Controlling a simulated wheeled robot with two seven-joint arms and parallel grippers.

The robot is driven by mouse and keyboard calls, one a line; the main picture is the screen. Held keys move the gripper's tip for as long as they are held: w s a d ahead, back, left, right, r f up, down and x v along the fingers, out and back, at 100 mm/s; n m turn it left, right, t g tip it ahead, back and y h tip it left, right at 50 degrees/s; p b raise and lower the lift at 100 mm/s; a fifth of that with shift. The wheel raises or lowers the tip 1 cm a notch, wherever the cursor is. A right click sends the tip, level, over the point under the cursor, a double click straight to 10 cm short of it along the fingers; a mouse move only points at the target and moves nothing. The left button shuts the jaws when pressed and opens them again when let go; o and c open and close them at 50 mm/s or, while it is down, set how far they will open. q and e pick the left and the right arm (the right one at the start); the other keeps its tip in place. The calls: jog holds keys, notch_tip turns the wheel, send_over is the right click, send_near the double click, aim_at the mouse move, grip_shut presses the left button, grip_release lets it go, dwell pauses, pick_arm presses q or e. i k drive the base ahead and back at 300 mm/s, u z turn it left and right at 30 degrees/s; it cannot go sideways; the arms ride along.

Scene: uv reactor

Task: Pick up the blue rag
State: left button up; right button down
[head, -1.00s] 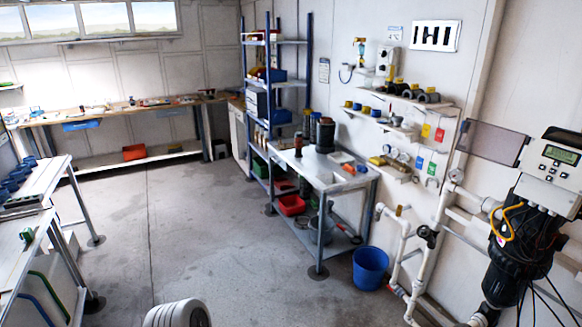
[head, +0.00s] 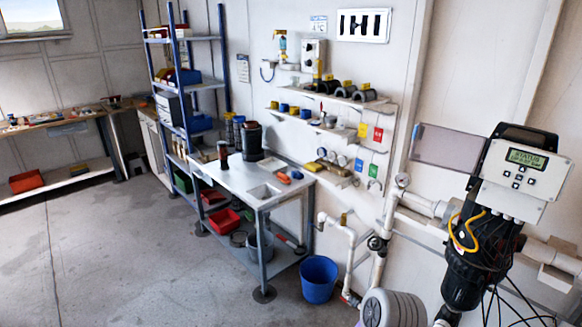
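I cannot pick out a blue rag for certain in the head view. The metal workbench (head: 240,182) by the right wall carries dark cylinders (head: 251,140), a shallow white tray (head: 264,191) and small orange items (head: 284,178). None of these is clearly a rag. Neither of my grippers is in view. A grey rounded part at the bottom edge looks like part of my own body.
A blue bucket (head: 319,279) stands on the floor right of the workbench. White pipes (head: 347,236) and a black reactor unit with a control box (head: 512,180) line the right wall. A blue-posted shelf rack (head: 191,85) stands behind. The floor (head: 130,250) at left is clear.

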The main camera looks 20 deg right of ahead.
aim_at(297, 176)
jog(key=i, duration=2.85)
jog(key=z, duration=0.6)
